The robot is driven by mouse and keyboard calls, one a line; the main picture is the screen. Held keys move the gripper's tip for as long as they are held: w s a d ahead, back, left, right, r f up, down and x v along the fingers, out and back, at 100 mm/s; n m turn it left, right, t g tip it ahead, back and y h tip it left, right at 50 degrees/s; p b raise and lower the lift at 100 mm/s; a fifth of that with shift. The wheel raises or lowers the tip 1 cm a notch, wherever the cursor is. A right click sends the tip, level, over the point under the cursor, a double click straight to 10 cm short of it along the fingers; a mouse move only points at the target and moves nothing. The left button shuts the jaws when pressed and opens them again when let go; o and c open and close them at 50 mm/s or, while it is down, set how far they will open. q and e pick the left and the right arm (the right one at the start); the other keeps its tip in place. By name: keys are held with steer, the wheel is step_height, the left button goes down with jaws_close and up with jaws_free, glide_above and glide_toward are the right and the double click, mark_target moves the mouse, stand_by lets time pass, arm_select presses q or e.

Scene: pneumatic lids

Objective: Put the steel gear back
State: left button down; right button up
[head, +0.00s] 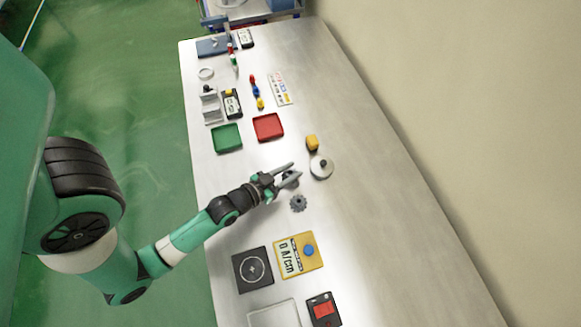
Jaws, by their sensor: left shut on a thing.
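A small grey toothed gear (298,203) lies on the table, just below my left gripper in the picture. It looks like the steel gear. My left gripper (289,178) reaches in from the left over the middle of the table. It is shut on a small grey part (291,180), which is partly hidden by the fingers. I cannot tell exactly what that part is. My right gripper is not in view.
A pale round lid with a dark knob (321,167) lies just right of the gripper, near a yellow block (312,142). Red (268,126) and green (227,138) trays stand farther up. A yellow meter (299,255) and black plate (252,269) lie below. The table's right side is clear.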

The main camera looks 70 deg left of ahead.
arm_select(q)
steer(key=c, duration=0.5)
jaws_free()
steer(key=shift+f, duration=0.1)
steer(key=shift+c, duration=0.2)
steer(key=shift+r, duration=0.25)
steer(key=shift+r+p, duration=0.6)
steer(key=v, duration=0.9)
steer(key=shift+s+d+f, duration=0.15)
steer(key=shift+s, duration=0.1)
steer(key=shift+s+d+r+p, duration=0.3)
steer(key=shift+s+r+p, duration=0.15)
steer(key=shift+s+p, duration=0.1)
steer(key=shift+s+d, duration=0.2)
steer(key=shift+s, duration=0.25)
